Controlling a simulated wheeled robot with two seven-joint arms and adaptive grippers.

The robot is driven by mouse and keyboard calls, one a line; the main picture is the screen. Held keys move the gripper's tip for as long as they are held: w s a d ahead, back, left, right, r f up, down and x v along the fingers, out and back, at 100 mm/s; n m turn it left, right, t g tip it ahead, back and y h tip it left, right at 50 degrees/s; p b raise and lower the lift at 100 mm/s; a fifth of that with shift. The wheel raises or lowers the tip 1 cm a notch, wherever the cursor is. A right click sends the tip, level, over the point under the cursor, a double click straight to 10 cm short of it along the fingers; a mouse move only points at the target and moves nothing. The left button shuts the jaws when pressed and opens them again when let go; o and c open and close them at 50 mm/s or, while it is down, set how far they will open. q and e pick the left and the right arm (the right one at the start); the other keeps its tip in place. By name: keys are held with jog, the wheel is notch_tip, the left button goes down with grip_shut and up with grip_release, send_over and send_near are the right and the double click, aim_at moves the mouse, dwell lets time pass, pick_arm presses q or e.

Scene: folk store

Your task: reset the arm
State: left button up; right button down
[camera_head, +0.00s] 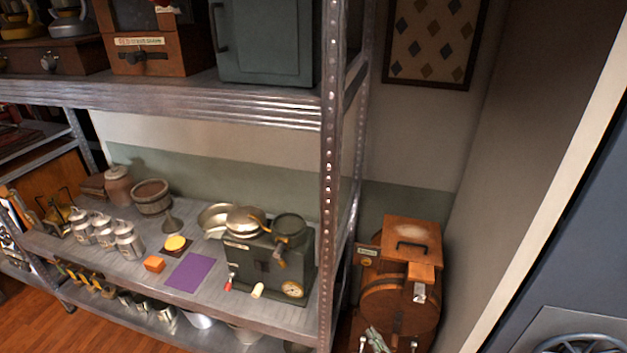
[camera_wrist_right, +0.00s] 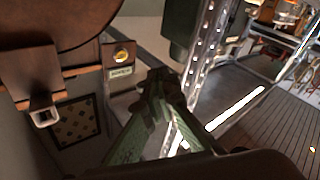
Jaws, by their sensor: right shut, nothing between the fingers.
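My right gripper (camera_head: 377,337) shows small at the bottom edge of the head view, in front of the lower part of a round wooden cabinet (camera_head: 400,305). In the right wrist view the greenish fingers of my right gripper (camera_wrist_right: 163,85) come together, with nothing held between them. There the large brown round body of the cabinet (camera_wrist_right: 65,30) hangs in the upper left, close to the fingers. My left gripper does not show in either view.
A metal shelf post (camera_head: 332,150) stands just left of the cabinet. A wall (camera_head: 530,130) closes the right side.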

jog(key=s+d+f+m+g+h, duration=0.1)
jog(key=s+d+f+g+h, duration=0.15)
jog(key=f, duration=0.65)
jog(key=s+d+f+m+g+h, duration=0.1)
jog(key=d+f+m, duration=0.15)
jog(key=f, duration=0.75)
jog(key=s+d+f+m+g+h, duration=0.1)
jog(key=s+d+f+g, duration=0.2)
jog(key=s+f, duration=0.55)
jog(key=s+d+f+m+g+h, duration=0.1)
jog(key=s+d+f+g+h, duration=0.3)
jog(key=f, duration=0.7)
jog(key=s+d+f+g, duration=0.1)
jog(key=s+f, duration=0.4)
jog(key=s, duration=0.7)
jog(key=s+d+f+m+g, duration=0.1)
jog(key=s+f+g, duration=0.2)
jog(key=s, duration=1)
jog(key=s+d+f+m+g, duration=0.1)
jog(key=s+f+g, duration=0.1)
jog(key=s+f, duration=0.7)
jog(key=s, duration=0.3)
jog(key=shift+s+d+f+g, duration=0.15)
jog(key=shift+s+g, duration=0.15)
jog(key=shift+g, duration=0.05)
